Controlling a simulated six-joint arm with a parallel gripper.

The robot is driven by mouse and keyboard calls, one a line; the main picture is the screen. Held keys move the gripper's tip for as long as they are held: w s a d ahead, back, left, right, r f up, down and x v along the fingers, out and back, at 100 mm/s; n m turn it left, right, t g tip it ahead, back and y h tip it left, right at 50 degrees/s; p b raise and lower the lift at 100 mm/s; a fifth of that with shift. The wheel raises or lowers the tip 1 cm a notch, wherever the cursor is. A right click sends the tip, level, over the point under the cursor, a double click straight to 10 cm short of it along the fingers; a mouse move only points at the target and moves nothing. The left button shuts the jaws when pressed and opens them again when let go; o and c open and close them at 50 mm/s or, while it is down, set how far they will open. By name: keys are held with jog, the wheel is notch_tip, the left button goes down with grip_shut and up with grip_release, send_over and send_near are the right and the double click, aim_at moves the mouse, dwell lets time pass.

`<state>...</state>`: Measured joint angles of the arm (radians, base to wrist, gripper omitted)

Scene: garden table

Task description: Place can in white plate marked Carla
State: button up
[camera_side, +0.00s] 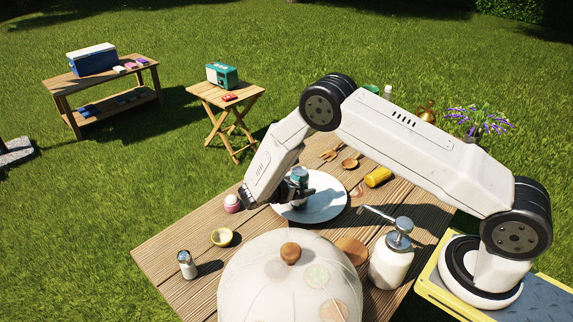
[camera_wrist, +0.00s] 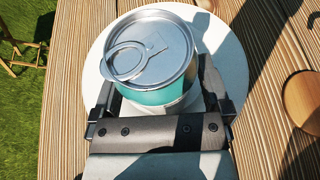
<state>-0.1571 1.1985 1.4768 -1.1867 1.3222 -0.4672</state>
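The can (camera_wrist: 158,50) has a silver pull-tab lid and a teal side. In the wrist view it is upright between the two fingers of my gripper (camera_wrist: 160,98), which look closed against its sides. In the side view the can (camera_side: 300,174) is over the white plate (camera_side: 325,205), towards its far left part, with my gripper (camera_side: 295,186) around it. The white plate (camera_wrist: 232,60) also shows behind the can in the wrist view. I cannot tell whether the can's base touches the plate. No name is readable on the plate.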

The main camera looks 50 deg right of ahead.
jog(key=shift+r, duration=0.2)
jog(key=v, duration=1.2)
dwell(0.7)
jog(key=s+r+m+t+y, duration=0.1)
jog(key=s+r+m+y, duration=0.2)
jog(key=s+m+y, duration=0.1)
jog(key=s+d+r+m+t+y, duration=0.1)
jog(key=s+r+m+y, duration=0.2)
jog(key=s+m+y, duration=0.2)
jog(key=s+d+r+m+t+y, duration=0.1)
jog(key=s+r+m+y, duration=0.2)
jog(key=s+m, duration=0.5)
jog(key=shift+s+d+r+t+y, duration=0.15)
jog(key=shift+s+r+t+y, duration=0.15)
jog(key=shift+s+y, duration=0.65)
